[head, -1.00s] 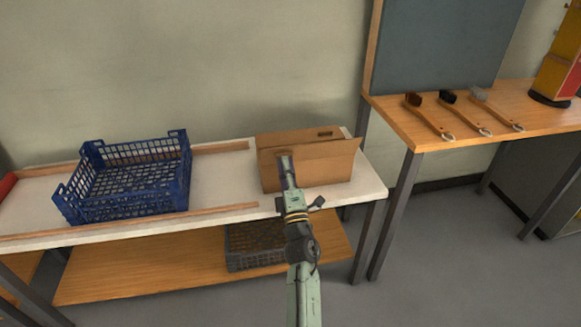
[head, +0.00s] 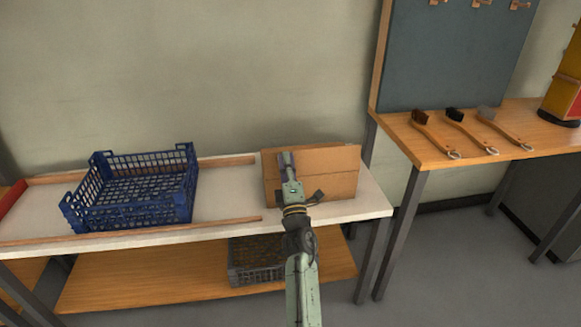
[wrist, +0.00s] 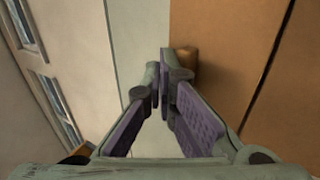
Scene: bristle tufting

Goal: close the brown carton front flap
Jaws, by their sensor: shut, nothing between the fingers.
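The brown carton (head: 335,180) stands at the right end of the white bench top. A broad brown panel faces me, and its upper edge runs level with the back of the carton. I cannot tell the flap's exact angle. My gripper (head: 286,158) is shut and empty at the upper left of that panel, covering part of it. I cannot tell whether it touches. In the wrist view the closed fingertips (wrist: 166,75) lie beside a brown carton surface (wrist: 220,30), with a dark seam to its right. The inside of the carton is hidden.
A blue crate (head: 135,205) stands left on the bench between two wooden rails. A dark crate (head: 255,270) sits on the lower shelf. A wooden table (head: 540,150) with several brushes is at the right. The bench between blue crate and carton is clear.

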